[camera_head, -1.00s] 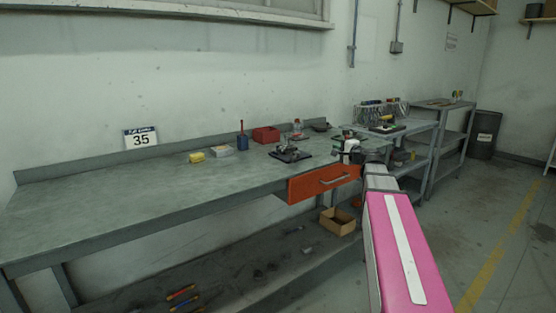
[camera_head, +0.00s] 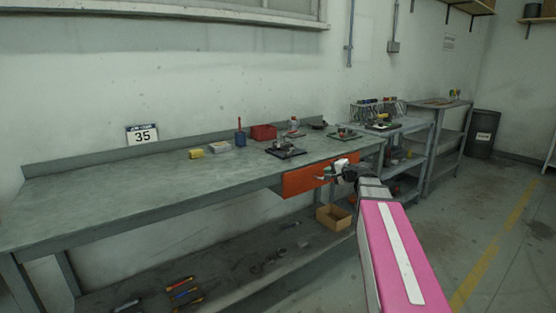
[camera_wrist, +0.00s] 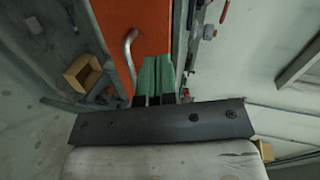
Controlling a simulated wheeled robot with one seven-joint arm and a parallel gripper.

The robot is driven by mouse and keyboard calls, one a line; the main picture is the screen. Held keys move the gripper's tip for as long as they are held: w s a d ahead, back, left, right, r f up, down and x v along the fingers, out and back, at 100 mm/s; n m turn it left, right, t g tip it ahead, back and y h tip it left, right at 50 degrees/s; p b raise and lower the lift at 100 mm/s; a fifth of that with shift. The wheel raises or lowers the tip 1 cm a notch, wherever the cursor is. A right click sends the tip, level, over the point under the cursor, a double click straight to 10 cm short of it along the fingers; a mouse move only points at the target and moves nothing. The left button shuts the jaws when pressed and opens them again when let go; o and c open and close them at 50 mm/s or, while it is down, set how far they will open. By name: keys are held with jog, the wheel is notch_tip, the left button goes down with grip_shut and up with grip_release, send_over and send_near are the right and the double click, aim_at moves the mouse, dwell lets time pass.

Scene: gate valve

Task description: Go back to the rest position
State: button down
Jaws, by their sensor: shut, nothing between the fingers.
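My gripper (camera_head: 325,176) is in front of the orange drawer (camera_head: 300,180) at the right part of the workbench (camera_head: 110,195). In the wrist view my gripper (camera_wrist: 154,62) shows its two green fingers together with nothing between them. The drawer front (camera_wrist: 138,25) and its curved metal handle (camera_wrist: 129,55) lie just beyond and to the left of the fingers. In the head view my gripper and wrist hide the handle's right part. I cannot tell whether the fingers touch the drawer.
A small valve on a dark plate (camera_head: 286,148), a red box (camera_head: 263,132) and a yellow block (camera_head: 196,153) stand on the bench. A cardboard box (camera_head: 334,217) and several tools (camera_head: 182,290) lie on the lower shelf. Open floor (camera_head: 485,215) is at the right.

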jog(key=s+a+f+n+g+h, duration=0.1)
jog(key=s+f+n+g+h, duration=0.3)
jog(key=s+f, duration=0.8)
jog(key=s+a+f+n+g+h, duration=0.1)
jog(key=s+f+n+g+h, duration=0.3)
jog(key=s+f+g, duration=0.4)
jog(key=s+f+n, duration=0.1)
jog(key=s+f, duration=0.4)
jog(key=f, duration=0.5)
jog(key=shift+s+a+f+h, duration=0.2)
jog(key=shift+s+h, duration=0.1)
jog(key=shift+h, duration=0.1)
